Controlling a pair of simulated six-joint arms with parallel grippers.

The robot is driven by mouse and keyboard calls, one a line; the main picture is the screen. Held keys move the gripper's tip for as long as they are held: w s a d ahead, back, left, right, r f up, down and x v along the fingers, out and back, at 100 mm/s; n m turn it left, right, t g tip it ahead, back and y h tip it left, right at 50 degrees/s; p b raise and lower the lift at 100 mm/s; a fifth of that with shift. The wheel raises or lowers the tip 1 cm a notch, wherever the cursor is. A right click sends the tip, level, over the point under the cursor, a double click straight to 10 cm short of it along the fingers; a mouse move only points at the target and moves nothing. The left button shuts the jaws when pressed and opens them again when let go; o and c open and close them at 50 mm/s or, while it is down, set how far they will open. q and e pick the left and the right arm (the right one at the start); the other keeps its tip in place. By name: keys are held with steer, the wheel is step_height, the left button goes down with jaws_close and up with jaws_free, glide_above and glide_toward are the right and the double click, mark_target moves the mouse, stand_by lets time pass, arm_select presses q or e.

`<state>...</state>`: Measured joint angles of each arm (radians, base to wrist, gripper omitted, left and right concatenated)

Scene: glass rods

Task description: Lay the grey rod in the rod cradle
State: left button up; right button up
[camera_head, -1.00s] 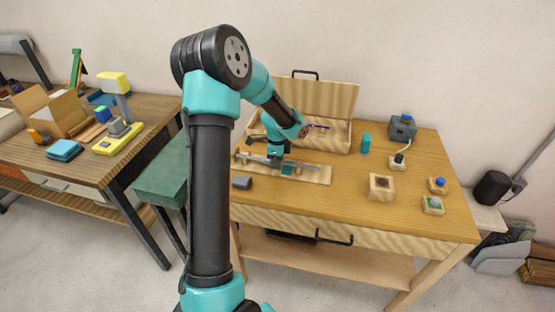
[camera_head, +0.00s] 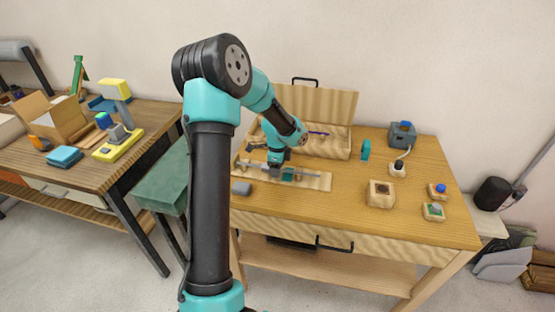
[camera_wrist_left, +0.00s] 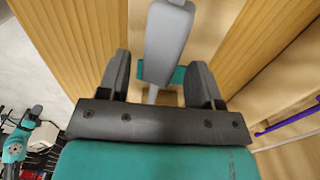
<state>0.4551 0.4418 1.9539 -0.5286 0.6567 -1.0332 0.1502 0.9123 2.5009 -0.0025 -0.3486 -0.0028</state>
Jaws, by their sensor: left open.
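A long thin grey rod (camera_head: 309,174) lies along the pale wooden board of the rod cradle (camera_head: 322,183) in the head view. A small teal block (camera_head: 288,174) sits on the cradle. My left gripper (camera_head: 275,170) is low over the cradle's left part and partly hides it. In the left wrist view its two fingers (camera_wrist_left: 160,88) are apart. A grey bar (camera_wrist_left: 165,42) shows between them, with gaps on both sides; it seems to be part of the rod. The teal block shows beyond it (camera_wrist_left: 178,75). Whether the rod rests fully in the cradle is unclear. My right gripper is not seen.
An open wooden box (camera_head: 337,145) with a purple rod (camera_head: 318,133) stands behind the cradle. A teal cylinder (camera_head: 365,150), a wooden block (camera_head: 380,194) and buttons (camera_head: 437,190) stand to the right.

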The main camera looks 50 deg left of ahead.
arm_select(q)
step_height(320, 180, up, 17)
steer(key=shift+r, duration=0.2)
stand_by(0.4)
stand_by(0.3)
